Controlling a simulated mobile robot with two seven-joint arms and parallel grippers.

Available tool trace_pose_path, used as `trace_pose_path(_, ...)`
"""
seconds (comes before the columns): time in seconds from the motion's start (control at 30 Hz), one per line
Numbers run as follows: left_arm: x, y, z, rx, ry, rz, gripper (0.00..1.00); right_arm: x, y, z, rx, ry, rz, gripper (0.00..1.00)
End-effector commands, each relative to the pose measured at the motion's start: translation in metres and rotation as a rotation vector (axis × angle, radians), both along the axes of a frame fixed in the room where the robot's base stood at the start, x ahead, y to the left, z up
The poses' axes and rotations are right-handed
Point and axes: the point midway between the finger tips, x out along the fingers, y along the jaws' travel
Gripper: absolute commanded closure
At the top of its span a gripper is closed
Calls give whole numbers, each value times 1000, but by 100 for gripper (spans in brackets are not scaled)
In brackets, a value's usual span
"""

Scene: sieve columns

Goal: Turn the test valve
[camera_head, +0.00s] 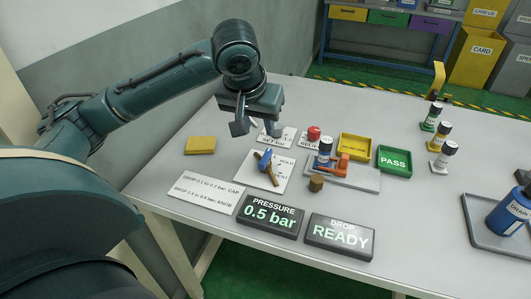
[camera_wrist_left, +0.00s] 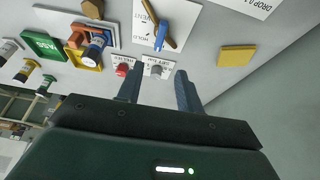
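The test valve has a blue handle (camera_head: 264,162) and a brown bar across a white plate (camera_head: 252,180); only parts of its printed words, such as VENT, are readable. In the left wrist view the blue handle (camera_wrist_left: 161,36) shows beyond the fingers, with the brown bar (camera_wrist_left: 172,25) beside it. My left gripper (camera_head: 256,129) is open and empty above the table, behind the valve and apart from it. Its spread fingers (camera_wrist_left: 160,70) also show in the left wrist view, with a grey knob (camera_wrist_left: 155,72) seen between them. My right gripper is not in view.
Right of the valve are a red button (camera_head: 313,133), a labelled bottle (camera_head: 324,153) by an orange piece (camera_head: 343,163), and a brown block (camera_head: 316,184). Displays in front read 0.5 bar (camera_head: 270,216) and READY (camera_head: 339,238). A yellow block (camera_head: 201,145) lies left.

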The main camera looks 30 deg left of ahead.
Motion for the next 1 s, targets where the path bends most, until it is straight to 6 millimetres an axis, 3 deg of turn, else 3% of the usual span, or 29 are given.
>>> trace_pose_path(0.17, 7, 2, -20, 0, 3, 1, 64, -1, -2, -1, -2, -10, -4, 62)
trace_pose_path(0.6, 40, 10, -100, 1, 1, 0, 64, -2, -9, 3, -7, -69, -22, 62)
trace_pose_path(0.8, 47, 11, -116, -1, 0, -2, 64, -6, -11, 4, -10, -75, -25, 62)
trace_pose_path(1.0, 48, 11, -119, 0, -1, -1, 64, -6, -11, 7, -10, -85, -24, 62)
